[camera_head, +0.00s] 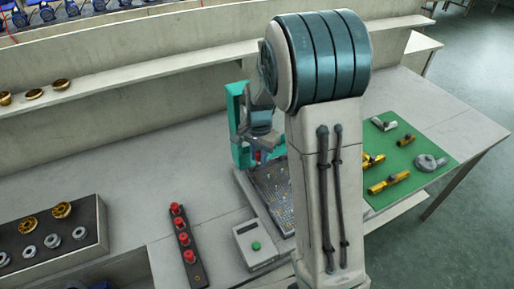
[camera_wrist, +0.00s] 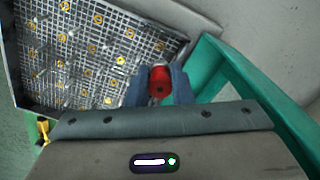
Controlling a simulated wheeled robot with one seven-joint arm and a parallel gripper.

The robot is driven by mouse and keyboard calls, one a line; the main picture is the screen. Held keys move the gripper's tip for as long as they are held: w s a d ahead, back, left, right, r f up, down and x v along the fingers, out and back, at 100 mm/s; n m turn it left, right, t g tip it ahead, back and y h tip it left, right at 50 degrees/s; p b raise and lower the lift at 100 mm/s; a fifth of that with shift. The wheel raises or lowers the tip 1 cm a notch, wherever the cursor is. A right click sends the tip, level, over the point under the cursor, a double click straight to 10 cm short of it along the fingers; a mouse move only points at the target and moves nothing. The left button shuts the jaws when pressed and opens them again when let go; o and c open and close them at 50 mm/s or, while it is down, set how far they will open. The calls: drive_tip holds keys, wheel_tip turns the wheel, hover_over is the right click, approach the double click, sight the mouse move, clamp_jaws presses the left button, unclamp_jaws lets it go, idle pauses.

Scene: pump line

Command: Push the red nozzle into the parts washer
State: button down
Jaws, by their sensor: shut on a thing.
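The red nozzle (camera_wrist: 159,83) sits between the two fingertips of my gripper (camera_wrist: 160,76), which is shut on it. In the head view only a small bit of red (camera_head: 258,155) shows below my gripper (camera_head: 259,150). The parts washer has a teal frame (camera_head: 236,110) and a grey mesh tray (camera_head: 270,190). In the wrist view the mesh tray (camera_wrist: 90,45), dotted with yellow-ringed spots, lies to the left of the nozzle, and the teal frame (camera_wrist: 225,75) is to the right. My arm hides part of the washer, and I cannot tell whether the nozzle touches it.
A dark strip with several red nozzles (camera_head: 183,240) stands at the front. A grey box with a green button (camera_head: 255,246) is beside the tray. A green mat (camera_head: 405,158) with brass and grey parts lies at right. A parts rack (camera_head: 95,240) stands at left.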

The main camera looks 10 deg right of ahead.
sight(258, 162)
drive_tip(key=shift+s+a+f+b, duration=0.1)
drive_tip(key=shift+f+b, duration=0.25)
drive_tip(key=shift+f, duration=0.15)
drive_tip(key=shift+s+a+f+b, duration=0.1)
drive_tip(key=shift+f+b, duration=0.2)
drive_tip(key=shift+f, duration=0.15)
drive_tip(key=shift+w+f+b, duration=0.1)
drive_tip(key=shift+f+b, duration=1.5)
drive_tip(key=shift+f, duration=0.6)
drive_tip(key=shift+d+f, duration=0.1)
drive_tip(key=shift+f, duration=0.25)
drive_tip(key=c, duration=1.2)
unclamp_jaws()
drive_tip(key=shift+r, duration=0.1)
drive_tip(key=shift+w+r+p, duration=0.2)
drive_tip(key=shift+r+p, duration=0.9)
drive_tip(key=shift+r, duration=0.65)
drive_tip(key=shift+s+r+p, duration=0.15)
drive_tip(key=shift+r+p, duration=0.85)
drive_tip(key=shift+r, duration=0.25)
